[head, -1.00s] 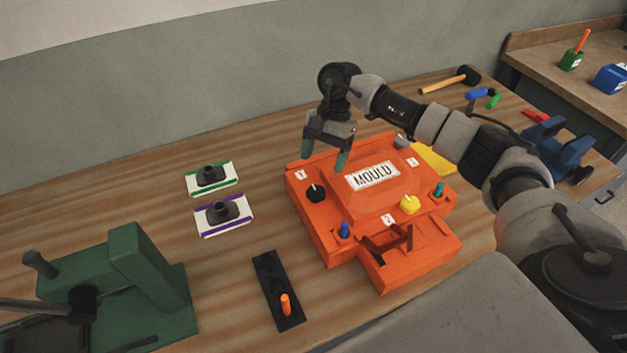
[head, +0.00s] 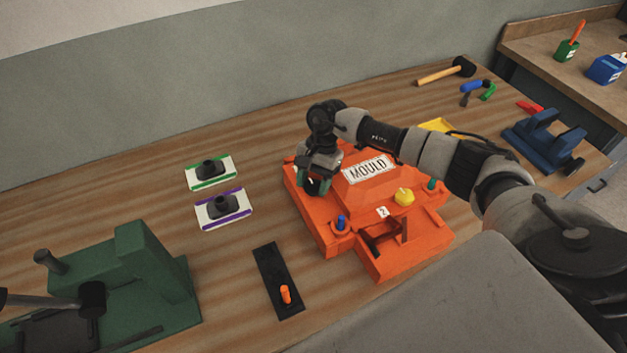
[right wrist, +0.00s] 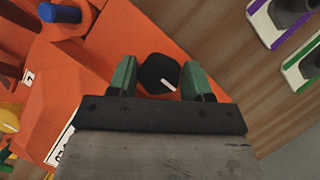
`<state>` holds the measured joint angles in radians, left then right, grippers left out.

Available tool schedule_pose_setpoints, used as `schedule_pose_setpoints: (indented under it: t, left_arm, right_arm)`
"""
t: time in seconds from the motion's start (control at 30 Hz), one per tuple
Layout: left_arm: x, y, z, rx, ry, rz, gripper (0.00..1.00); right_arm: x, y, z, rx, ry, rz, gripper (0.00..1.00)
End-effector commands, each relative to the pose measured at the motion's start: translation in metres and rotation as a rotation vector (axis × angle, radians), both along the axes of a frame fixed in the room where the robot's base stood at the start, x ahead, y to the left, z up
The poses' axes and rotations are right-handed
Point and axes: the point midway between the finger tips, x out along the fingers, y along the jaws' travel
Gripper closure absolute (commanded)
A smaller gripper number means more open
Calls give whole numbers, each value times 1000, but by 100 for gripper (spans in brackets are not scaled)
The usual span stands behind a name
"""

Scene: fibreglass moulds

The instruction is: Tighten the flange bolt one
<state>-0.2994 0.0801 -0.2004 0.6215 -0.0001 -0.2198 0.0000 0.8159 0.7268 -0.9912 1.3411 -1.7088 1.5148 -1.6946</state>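The orange mould (head: 330,235) with its MOULD plate sits on the workbench. The black flange bolt knob (right wrist: 158,72) with a white pointer mark stands at the mould's left corner, where an earlier head frame shows the label 1. My right gripper (right wrist: 160,82) is above this corner, pointing down. Its two green fingers stand open on either side of the black knob, with a small gap at each side in the right wrist view. In the head view the right gripper (head: 316,184) hides most of the knob. My left gripper is not in view.
A yellow knob (head: 404,197) by label 2 and a blue peg (head: 341,222) stand on the mould. Green-edged (head: 210,172) and purple-edged (head: 222,209) cards with black parts lie left. A black plate (head: 268,275) with an orange peg, a green vice (head: 150,270) and a mallet (head: 447,75) are around.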

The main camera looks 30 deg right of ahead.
Motion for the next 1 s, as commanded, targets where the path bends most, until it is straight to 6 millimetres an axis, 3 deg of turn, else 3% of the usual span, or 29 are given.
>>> schedule_pose_setpoints:
  t: [0.03,0.17,0.57,1.0]
  left_arm:
    - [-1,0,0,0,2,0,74]
    - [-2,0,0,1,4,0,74]
    - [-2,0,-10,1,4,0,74]
    - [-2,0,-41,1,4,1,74]
  right_arm:
    - [0,0,0,0,0,0,58]
    - [0,0,0,0,0,0,76]
    - [0,-1,-2,0,-2,-83,76]
    - [0,-1,-3,1,-3,-449,76]
